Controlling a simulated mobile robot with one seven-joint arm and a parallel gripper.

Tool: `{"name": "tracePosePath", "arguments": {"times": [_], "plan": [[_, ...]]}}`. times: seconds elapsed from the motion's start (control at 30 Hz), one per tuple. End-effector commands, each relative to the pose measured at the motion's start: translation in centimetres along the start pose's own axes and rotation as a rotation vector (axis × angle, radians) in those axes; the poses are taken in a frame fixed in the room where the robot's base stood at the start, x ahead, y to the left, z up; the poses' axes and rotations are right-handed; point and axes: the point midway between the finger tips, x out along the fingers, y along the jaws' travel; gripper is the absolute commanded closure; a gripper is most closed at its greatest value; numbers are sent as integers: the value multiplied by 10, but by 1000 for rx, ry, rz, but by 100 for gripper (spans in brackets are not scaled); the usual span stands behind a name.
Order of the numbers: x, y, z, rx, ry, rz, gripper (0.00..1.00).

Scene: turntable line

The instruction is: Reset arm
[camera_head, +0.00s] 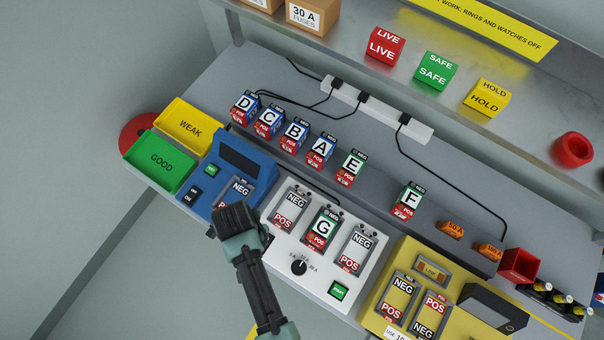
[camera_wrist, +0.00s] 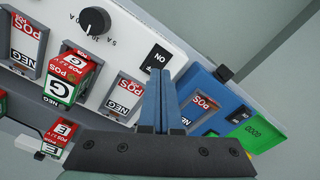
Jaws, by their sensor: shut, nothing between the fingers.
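My gripper (camera_head: 233,212) is over the right part of the blue tester (camera_head: 229,165), beside the white charger (camera_head: 317,285), in the head view. In the wrist view my gripper (camera_wrist: 162,100) has its two blue-grey fingers together with nothing between them. The blue tester (camera_wrist: 228,100) is to the right of the fingers and the white charger (camera_wrist: 140,45) is to the left. My gripper hides part of the tester's front. Battery G (camera_head: 323,229) sits in the charger's middle slot and also shows in the wrist view (camera_wrist: 72,75).
Batteries D (camera_head: 244,108), C, B, A and E stand in a row behind the devices, with F (camera_head: 408,200) apart. A yellow WEAK tray (camera_head: 190,125) and green GOOD tray (camera_head: 160,163) are at left. A yellow device (camera_head: 400,265) stands at right. A shelf (camera_head: 340,52) overhangs the back.

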Motion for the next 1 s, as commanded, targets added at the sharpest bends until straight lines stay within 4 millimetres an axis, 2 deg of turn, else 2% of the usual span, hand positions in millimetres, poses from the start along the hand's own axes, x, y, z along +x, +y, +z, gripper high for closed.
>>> {"name": "tracePosePath", "arguments": {"times": [0.03,0.1,0.77,0.87,0.97,1.0], "plan": [[-8,0,0,0,0,0,100],[-11,0,0,0,0,0,100],[-9,0,0,0,0,0,100],[-22,-9,-31,-2,83,-37,100],[-52,-22,-82,-10,235,-98,100],[-70,-27,-106,-15,310,-126,100]]}}
